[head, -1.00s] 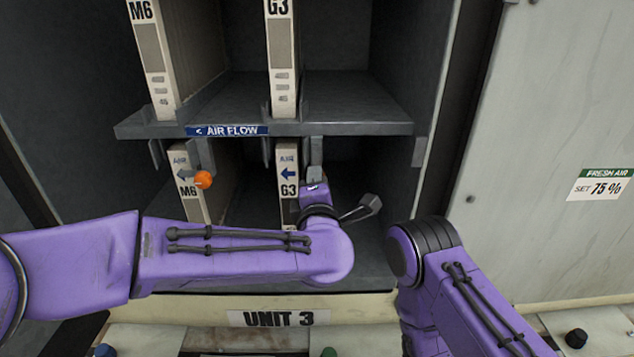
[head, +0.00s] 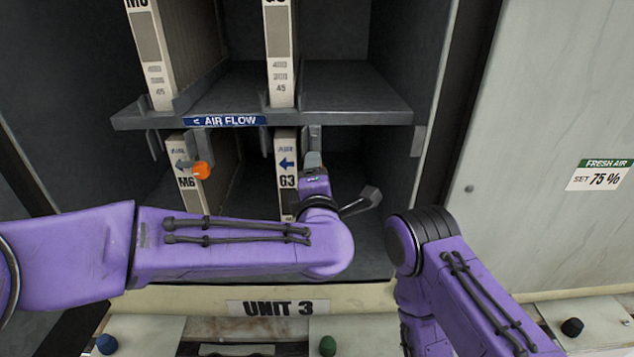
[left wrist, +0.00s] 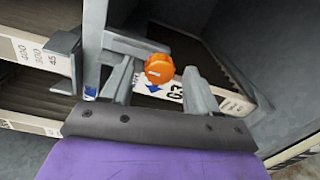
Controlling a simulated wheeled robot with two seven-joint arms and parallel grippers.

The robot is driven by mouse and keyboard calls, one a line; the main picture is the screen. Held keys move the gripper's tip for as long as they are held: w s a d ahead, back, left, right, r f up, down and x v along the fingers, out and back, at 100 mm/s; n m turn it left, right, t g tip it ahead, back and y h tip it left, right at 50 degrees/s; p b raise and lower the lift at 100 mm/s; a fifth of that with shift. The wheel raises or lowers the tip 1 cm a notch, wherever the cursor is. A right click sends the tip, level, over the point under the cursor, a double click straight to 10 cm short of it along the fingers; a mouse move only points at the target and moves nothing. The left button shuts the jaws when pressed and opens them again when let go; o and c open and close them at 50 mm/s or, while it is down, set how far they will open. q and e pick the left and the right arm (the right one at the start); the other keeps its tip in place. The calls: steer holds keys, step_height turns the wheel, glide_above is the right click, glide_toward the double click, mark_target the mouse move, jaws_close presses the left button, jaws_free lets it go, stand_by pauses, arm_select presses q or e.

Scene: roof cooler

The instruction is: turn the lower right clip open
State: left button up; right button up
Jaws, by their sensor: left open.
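The lower right clip shows in the left wrist view as an orange knob (left wrist: 158,68) by the G3 filter (left wrist: 235,105). It lies between the two spread fingers of my left gripper (left wrist: 160,80), which is open; I cannot tell whether they touch it. In the head view my left gripper (head: 312,165) is in front of the lower right slot, beside the G3 filter (head: 286,170), and hides that knob. The lower left clip's orange knob (head: 202,170) is in front of the M6 filter (head: 188,192). My right gripper is out of view.
A shelf with an AIR FLOW label (head: 225,121) runs just above my left gripper, with upper filters (head: 280,65) on it. The cabinet side wall and a pale panel (head: 540,200) stand to the right. The UNIT 3 sill (head: 350,300) is below.

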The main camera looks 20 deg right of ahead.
arm_select(q)
steer(key=b+v, duration=0.3)
steer(key=v, duration=0.7)
